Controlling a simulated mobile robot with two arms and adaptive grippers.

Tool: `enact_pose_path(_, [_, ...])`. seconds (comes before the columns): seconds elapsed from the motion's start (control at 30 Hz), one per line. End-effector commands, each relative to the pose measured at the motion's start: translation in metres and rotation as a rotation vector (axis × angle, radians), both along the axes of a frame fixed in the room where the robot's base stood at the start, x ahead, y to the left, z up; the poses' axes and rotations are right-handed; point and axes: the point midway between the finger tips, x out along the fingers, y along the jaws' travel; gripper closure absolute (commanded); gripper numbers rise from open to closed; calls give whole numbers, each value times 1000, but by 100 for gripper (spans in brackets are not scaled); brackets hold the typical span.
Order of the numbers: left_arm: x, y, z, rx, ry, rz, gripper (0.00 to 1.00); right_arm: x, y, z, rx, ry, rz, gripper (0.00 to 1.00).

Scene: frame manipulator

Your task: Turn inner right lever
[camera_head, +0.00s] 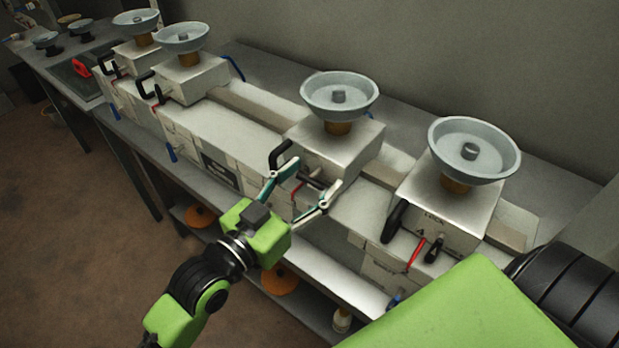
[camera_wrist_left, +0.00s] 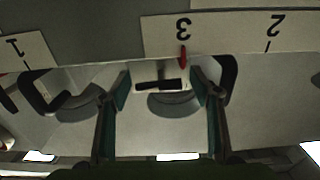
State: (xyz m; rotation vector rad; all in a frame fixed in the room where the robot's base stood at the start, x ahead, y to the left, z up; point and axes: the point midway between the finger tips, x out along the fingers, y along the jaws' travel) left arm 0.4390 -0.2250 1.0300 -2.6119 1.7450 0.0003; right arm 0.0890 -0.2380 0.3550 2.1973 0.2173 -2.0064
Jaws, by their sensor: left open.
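The inner right unit (camera_head: 345,150) is a pale box with a grey bowl (camera_head: 339,97) on top. On its front is a short dark lever (camera_head: 315,177), partly hidden by my gripper. My left gripper (camera_head: 317,172) is open at this front, its teal-and-white fingers spread on either side of the lever. In the left wrist view the dark lever bar (camera_wrist_left: 158,85) lies between the two open fingers (camera_wrist_left: 160,78); I cannot tell whether they touch it. A small red pointer (camera_wrist_left: 183,60) stands by the number 3. My right gripper is not in view.
A similar unit (camera_head: 450,205) with a black handle and red lever stands to the right. Two more units (camera_head: 188,75) stand to the left. A black loop handle (camera_head: 281,155) sits close beside my left finger. A lower shelf (camera_head: 335,285) runs below; open floor (camera_head: 80,220) is at left.

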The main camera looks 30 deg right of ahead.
Motion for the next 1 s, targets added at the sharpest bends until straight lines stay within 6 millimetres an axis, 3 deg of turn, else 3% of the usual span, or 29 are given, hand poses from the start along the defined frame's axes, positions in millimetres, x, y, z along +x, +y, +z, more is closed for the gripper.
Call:
enact_pose_path(0.07, [0,0,0,0,0,0,43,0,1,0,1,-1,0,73])
enact_pose_path(0.1, [0,0,0,0,0,0,48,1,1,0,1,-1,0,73])
enact_pose_path(0.23, [0,0,0,0,0,0,81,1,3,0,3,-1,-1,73])
enact_pose_path(0.67, [0,0,2,-22,50,0,81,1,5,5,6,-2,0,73])
enact_pose_path(1.0, [0,0,4,-115,278,0,81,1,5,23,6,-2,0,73])
